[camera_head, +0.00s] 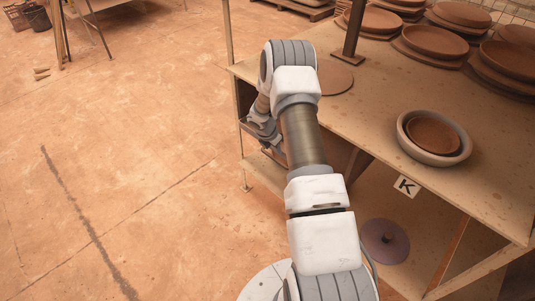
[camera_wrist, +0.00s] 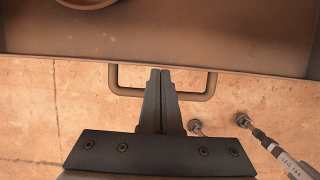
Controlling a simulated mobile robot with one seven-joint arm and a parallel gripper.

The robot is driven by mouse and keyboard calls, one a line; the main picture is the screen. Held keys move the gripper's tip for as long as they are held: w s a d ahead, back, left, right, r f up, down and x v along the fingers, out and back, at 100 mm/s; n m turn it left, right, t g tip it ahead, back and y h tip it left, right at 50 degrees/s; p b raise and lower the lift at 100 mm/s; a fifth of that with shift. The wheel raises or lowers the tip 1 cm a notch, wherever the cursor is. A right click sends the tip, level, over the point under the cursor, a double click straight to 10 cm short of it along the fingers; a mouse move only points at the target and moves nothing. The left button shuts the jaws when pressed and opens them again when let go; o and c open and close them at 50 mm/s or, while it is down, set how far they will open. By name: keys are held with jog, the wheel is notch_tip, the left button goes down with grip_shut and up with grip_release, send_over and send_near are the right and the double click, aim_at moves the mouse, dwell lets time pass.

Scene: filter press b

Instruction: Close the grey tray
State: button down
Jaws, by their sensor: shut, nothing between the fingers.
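The grey tray (camera_wrist: 160,35) fills the top of the wrist view and looks brownish-grey in this light. Its inside shows, so it stands at least partly open. A U-shaped handle (camera_wrist: 205,96) sticks out from its front edge. My gripper (camera_wrist: 160,72) is shut and empty. Its fingers cross over the middle of the handle and hide part of the bar, with the tips near the tray's front edge. I cannot tell whether they touch it. In the head view my arm hides the gripper and most of the tray's area.
A wooden table (camera_head: 375,135) with clay plates (camera_head: 430,42) and a round bowl (camera_head: 435,138) stands at the right. A post (camera_head: 353,35) rises from it. A table leg foot (camera_wrist: 243,120) and a labelled rod show right of my fingers. The floor (camera_head: 120,150) at left is mostly clear.

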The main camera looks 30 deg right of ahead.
jog(key=shift+w+d, duration=0.25)
jog(key=shift+d, duration=0.4)
jog(key=shift+d+r, duration=0.1)
jog(key=s+a, duration=0.4)
jog(key=a, duration=0.8)
jog(key=shift+a+r, duration=0.2)
jog(key=shift+r, duration=0.25)
jog(key=s+a+r+m+t+p, duration=0.15)
jog(key=r+m, duration=0.25)
jog(key=r, duration=0.7)
jog(key=s+a+r+m+p, duration=0.1)
jog(key=s+r+m, duration=0.15)
jog(key=r, duration=0.85)
jog(key=s+a+r+m+p, duration=0.15)
jog(key=r+m, duration=0.25)
jog(key=r, duration=0.7)
jog(key=s+a+r+m+t+y+p, duration=0.1)
jog(key=s+a+r+m, duration=0.3)
jog(key=s+r, duration=0.4)
jog(key=s+a+r+m+t+y+p, duration=0.1)
jog(key=s+a+r+m+y+p, duration=0.2)
jog(key=s+r+m, duration=0.4)
jog(key=s+a+r, duration=0.1)
jog(key=s, duration=0.6)
jog(key=shift+s+a+r+t+p, duration=0.3)
jog(key=shift+a+r+t, duration=0.05)
jog(key=shift+a+r, duration=0.05)
